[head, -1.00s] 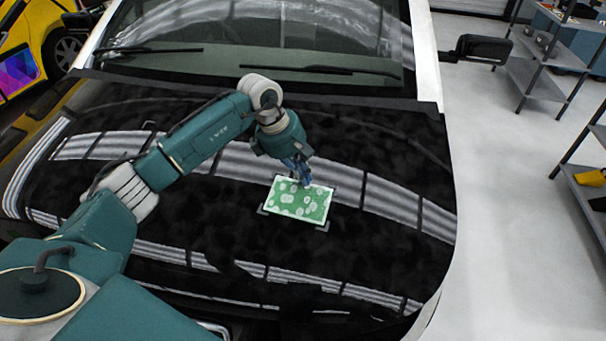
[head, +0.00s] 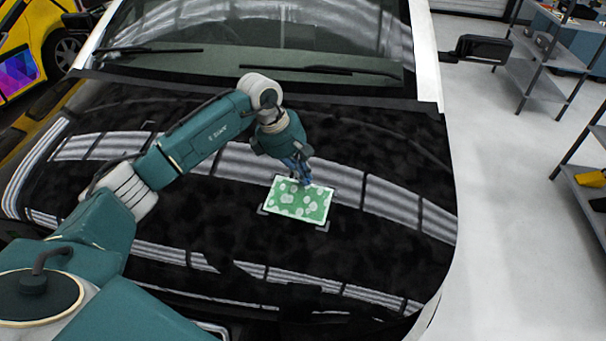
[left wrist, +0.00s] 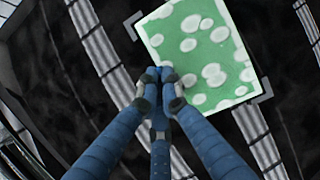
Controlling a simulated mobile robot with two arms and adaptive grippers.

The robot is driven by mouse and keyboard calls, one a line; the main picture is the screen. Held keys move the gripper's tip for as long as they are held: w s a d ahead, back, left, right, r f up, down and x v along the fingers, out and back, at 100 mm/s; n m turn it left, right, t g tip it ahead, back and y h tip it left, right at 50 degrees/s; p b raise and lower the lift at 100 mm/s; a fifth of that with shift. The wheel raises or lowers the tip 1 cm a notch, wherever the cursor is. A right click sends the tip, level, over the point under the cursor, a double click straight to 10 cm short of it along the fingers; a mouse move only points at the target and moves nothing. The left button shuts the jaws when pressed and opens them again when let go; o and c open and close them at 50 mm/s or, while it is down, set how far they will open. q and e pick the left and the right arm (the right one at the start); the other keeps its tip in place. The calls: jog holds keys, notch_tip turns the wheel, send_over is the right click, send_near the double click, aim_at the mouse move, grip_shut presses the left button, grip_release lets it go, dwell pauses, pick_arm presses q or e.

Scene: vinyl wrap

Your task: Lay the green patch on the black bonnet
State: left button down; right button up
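The green patch (head: 299,203), with pale round spots and a white edge, is flat over the middle of the black bonnet (head: 390,261). It sits between grey corner marks, slightly turned against them. I cannot tell whether it touches the bonnet all over. My left gripper (head: 305,182) is at the patch's far edge. In the left wrist view, its blue fingertips (left wrist: 160,76) are together on the edge of the patch (left wrist: 205,50). The fingertips hide a small part of that edge. My right gripper is in neither view.
The windscreen with its wipers (head: 340,71) rises behind the bonnet. A wing mirror (head: 484,49) sticks out at the right. Grey shelves (head: 545,88) stand further right, with clear floor between. The bonnet around the patch is bare.

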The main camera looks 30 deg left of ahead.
pick_arm(q)
jog(key=shift+f, duration=0.1)
jog(key=c, duration=1.9)
grip_release()
jog(key=shift+o, duration=0.2)
